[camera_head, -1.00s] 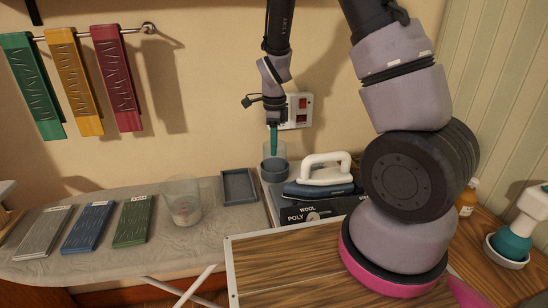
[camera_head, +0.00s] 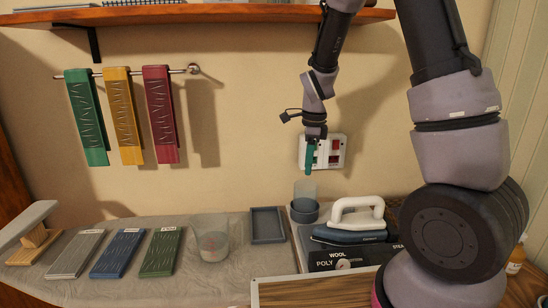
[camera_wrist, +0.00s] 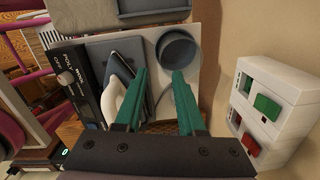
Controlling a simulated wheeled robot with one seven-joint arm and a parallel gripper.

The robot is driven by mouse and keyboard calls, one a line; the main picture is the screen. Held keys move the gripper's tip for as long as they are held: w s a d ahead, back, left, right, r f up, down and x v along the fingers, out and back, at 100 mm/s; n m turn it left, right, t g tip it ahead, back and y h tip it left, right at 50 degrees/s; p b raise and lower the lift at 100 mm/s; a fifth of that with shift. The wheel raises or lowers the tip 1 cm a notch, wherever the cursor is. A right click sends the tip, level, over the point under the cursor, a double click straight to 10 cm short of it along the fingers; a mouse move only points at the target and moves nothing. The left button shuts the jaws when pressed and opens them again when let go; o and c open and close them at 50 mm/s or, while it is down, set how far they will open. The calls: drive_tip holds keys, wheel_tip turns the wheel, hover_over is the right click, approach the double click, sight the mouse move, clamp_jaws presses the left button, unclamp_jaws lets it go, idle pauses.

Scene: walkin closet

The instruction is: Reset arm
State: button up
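My gripper (camera_head: 310,158) hangs from my arm in front of the wall, at the height of the switch box (camera_head: 333,151). It points down, above the cup (camera_head: 305,202) and apart from it. In the wrist view my gripper (camera_wrist: 160,98) shows two teal fingers spread apart with nothing held between them. The cup (camera_wrist: 178,48) lies beyond the fingertips there, and the white-handled iron (camera_wrist: 122,88) is to the left. The switch box (camera_wrist: 268,105) with green and red switches is close on the right.
The iron (camera_head: 352,222) rests on the dark ironing station marked WOOL and POLY (camera_head: 345,258). A clear measuring cup (camera_head: 213,245), a grey tray (camera_head: 266,225) and several fabric swatches lie on the ironing board (camera_head: 200,285). A wooden shelf (camera_head: 200,14) spans above. Colored hangings (camera_head: 160,112) hang left.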

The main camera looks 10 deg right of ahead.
drive_tip(key=s+d+r+n+t+y, duration=0.1)
drive_tip(key=s+d+r+n+t, duration=0.2)
drive_tip(key=r, duration=0.5)
drive_tip(key=s+d+r+n+y, duration=0.1)
drive_tip(key=s+r+n, duration=0.3)
drive_tip(key=r, duration=0.4)
drive_tip(key=s+d+r+n+t, duration=0.2)
drive_tip(key=s+r+n+t, duration=0.1)
drive_tip(key=s+r+n, duration=0.5)
drive_tip(key=s+n, duration=0.1)
drive_tip(key=s, duration=0.2)
drive_tip(key=shift+s+d+r+t, duration=0.3)
drive_tip(key=shift+t, duration=0.1)
